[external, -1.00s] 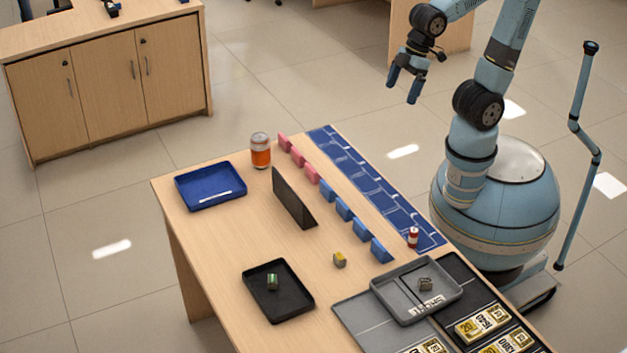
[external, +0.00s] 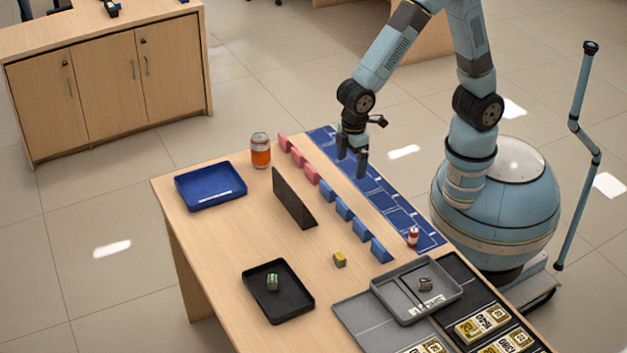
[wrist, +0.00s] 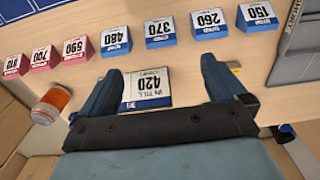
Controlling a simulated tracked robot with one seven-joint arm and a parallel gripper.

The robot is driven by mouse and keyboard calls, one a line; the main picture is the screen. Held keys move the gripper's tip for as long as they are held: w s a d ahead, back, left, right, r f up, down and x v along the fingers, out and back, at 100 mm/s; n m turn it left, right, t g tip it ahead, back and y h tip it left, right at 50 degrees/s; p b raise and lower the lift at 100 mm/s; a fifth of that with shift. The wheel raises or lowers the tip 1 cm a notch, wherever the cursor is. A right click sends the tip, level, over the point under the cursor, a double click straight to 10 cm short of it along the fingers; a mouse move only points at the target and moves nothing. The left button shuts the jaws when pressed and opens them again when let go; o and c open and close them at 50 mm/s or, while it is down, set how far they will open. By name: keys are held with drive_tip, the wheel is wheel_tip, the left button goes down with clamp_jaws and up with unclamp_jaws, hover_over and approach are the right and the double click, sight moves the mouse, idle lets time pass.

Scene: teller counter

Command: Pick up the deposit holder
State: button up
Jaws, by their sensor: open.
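No item carries a readable "deposit holder" label, so I cannot tell which one it is. A row of small wedge-shaped holders with numbered faces stands on the counter, several blue (external: 344,208) and several pink (external: 297,157); the wrist view shows blue ones (wrist: 161,32) and pink ones (wrist: 75,50). My gripper (external: 352,165) is open and empty above the counter's far side, near the blue strip. In the wrist view my gripper's fingers (wrist: 160,68) are spread, with a white "IN TILL 420" sign (wrist: 150,88) framed between them, below and apart.
A dark upright panel (external: 292,199) stands mid-counter. Nearby are an orange can (external: 260,151), a blue tray (external: 190,199), a black tray (external: 296,303) with a small bundle, a yellow block (external: 340,260), a grey tray (external: 386,286) and a small red-and-white cylinder (external: 412,238).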

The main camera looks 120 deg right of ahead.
sight(345, 205)
drive_tip(key=f, duration=0.7)
drive_tip(key=w+f, duration=0.1)
drive_tip(key=f, duration=0.3)
drive_tip(key=shift+f, duration=0.3)
drive_tip(key=shift+w+f, duration=0.15)
drive_tip(key=shift+f, duration=2.35)
drive_tip(key=c, duration=1.1)
drive_tip(key=shift+o, duration=0.2)
drive_tip(key=shift+r, duration=0.1)
